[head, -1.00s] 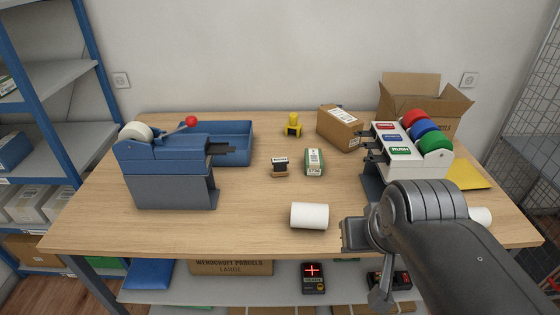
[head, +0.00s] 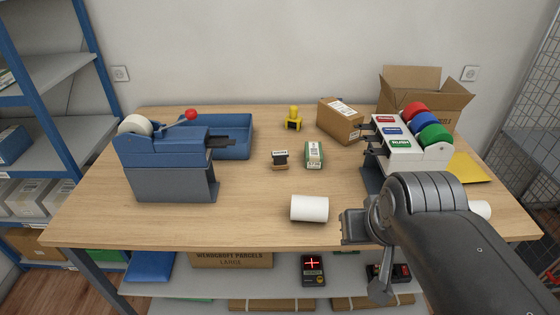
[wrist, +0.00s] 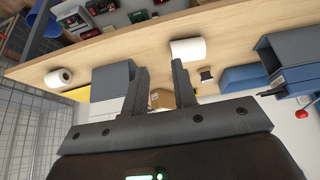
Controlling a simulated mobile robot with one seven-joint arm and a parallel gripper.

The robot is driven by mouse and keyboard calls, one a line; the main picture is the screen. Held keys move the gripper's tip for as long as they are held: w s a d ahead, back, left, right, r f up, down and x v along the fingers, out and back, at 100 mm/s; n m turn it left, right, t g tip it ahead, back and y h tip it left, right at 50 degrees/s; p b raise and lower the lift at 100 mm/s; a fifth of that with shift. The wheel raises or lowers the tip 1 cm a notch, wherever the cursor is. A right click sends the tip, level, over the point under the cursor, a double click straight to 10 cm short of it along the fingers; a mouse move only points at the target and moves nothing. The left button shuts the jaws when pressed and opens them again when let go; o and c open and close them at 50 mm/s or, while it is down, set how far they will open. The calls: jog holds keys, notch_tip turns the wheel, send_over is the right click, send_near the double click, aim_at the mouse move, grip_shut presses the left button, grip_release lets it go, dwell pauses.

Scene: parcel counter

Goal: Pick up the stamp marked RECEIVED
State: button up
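A small dark stamp with a pale label and a brown base (head: 280,160) stands near the middle of the table; its lettering is too small to read. It also shows as a small dark shape in the wrist view (wrist: 206,76). A yellow stamp-like object with a dark front (head: 293,119) stands farther back; I cannot read any marking on it. My gripper shows in the wrist view (wrist: 161,72) with its two fingers apart and nothing between them. In the head view my arm is at the front right, and its fingers are not clearly visible.
A white roll (head: 309,208) lies near the front edge. A green-and-white box (head: 314,154) stands right of the dark stamp. A blue tape machine (head: 165,165) and blue tray (head: 240,136) are left. A label rack (head: 400,150) and cardboard box (head: 340,121) are right.

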jog(key=o, duration=1.1)
jog(key=w+a+r, duration=0.2)
jog(key=w+r, duration=0.1)
jog(key=w, duration=0.8)
jog(key=n+g, duration=0.1)
send_over(280, 153)
jog(key=s+d, duration=0.1)
jog(key=s, duration=0.2)
notch_tip(280, 153, down, 13)
jog(key=x, duration=0.4)
jog(key=shift+w+f, duration=0.2)
jog(key=shift+f, duration=0.15)
jog(key=shift+a+x, duration=0.2)
jog(key=shift+x, duration=0.7)
jog(key=shift+a+x, duration=0.15)
jog(key=shift+x, duration=0.8)
jog(key=shift+a+x, duration=0.2)
jog(key=shift+x, duration=0.7)
